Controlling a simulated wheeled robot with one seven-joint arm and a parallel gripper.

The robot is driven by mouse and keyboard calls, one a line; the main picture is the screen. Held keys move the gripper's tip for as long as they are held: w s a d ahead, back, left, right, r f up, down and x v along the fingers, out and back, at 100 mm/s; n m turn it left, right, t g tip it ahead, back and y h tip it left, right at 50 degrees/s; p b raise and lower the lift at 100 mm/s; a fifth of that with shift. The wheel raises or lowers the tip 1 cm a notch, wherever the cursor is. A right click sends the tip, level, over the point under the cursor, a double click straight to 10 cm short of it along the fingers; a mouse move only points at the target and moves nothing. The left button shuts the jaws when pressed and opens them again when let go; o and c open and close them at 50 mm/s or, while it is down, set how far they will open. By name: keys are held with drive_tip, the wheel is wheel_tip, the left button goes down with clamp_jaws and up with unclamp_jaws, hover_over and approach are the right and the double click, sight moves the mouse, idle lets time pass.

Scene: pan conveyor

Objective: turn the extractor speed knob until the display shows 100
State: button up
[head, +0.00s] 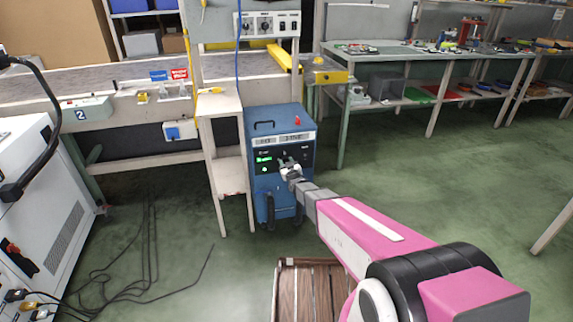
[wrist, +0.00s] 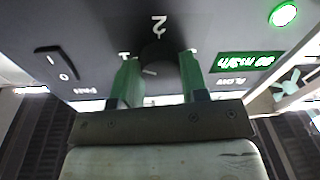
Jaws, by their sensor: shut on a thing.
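The extractor (head: 256,190) is a blue cabinet on the floor with a dark control panel. My gripper (head: 288,168) reaches its panel from the right. In the wrist view, which shows the panel upside down, my gripper (wrist: 155,72) has its two green fingers shut on the dark round knob (wrist: 152,60), one on each side. A white pointer line shows on the knob, and the numeral 2 stands by its rim. The green-lit display (wrist: 245,61) is beside the knob; its digits are too small to read surely. It also glows in the head view (head: 264,159).
A rocker switch (wrist: 57,66) and a lit green round lamp (wrist: 284,14) are on the same panel. A narrow white stand (head: 228,178) is left of the extractor. A wooden pallet (head: 312,290) lies in front. Cables (head: 145,262) lie on the floor at left.

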idle(0.3)
drive_tip(key=o, duration=0.9)
drive_tip(key=v, duration=1)
drive_tip(key=shift+s+d, duration=0.15)
drive_tip(key=shift+s, duration=0.2)
drive_tip(key=shift+d, duration=0.1)
